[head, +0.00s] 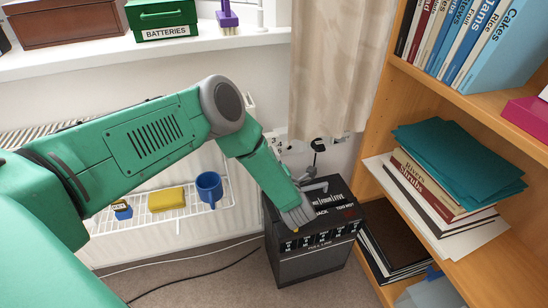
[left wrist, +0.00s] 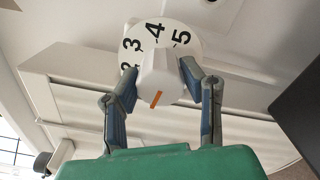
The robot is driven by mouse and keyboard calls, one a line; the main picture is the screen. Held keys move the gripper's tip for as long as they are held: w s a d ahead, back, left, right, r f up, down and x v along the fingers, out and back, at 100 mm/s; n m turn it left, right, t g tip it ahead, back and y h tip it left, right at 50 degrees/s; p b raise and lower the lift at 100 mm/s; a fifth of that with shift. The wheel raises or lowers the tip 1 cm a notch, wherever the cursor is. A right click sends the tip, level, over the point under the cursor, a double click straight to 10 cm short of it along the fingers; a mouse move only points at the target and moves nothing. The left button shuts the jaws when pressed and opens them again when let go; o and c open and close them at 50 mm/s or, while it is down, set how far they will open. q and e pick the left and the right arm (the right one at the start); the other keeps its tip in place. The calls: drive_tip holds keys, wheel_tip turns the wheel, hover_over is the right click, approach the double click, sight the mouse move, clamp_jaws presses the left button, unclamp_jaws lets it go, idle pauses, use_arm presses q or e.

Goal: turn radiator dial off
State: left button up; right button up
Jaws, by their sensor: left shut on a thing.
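I cannot tell which digit the mark points to. My left gripper (left wrist: 160,78) is shut on the knob, one finger on each side. A white piece with digits beside the forearm may be the dial plate. My right gripper is not in view.
A black box (head: 310,262) with a handle stands on the floor near my forearm. A wooden bookcase (head: 372,130) bounds the right; a curtain (head: 335,75) hangs behind.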

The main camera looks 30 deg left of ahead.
use_arm(q)
drive_tip(key=n, duration=0.5)
drive_tip(key=shift+s+d+f+n, duration=0.15)
drive_tip(key=shift+s+f+n, duration=0.05)
drive_tip(key=shift+f+n, duration=0.15)
idle(0.5)
drive_tip(key=o, duration=1.1)
drive_tip(key=shift+o, duration=0.2)
drive_tip(key=shift+w, duration=0.1)
drive_tip(key=shift+r, duration=0.15)
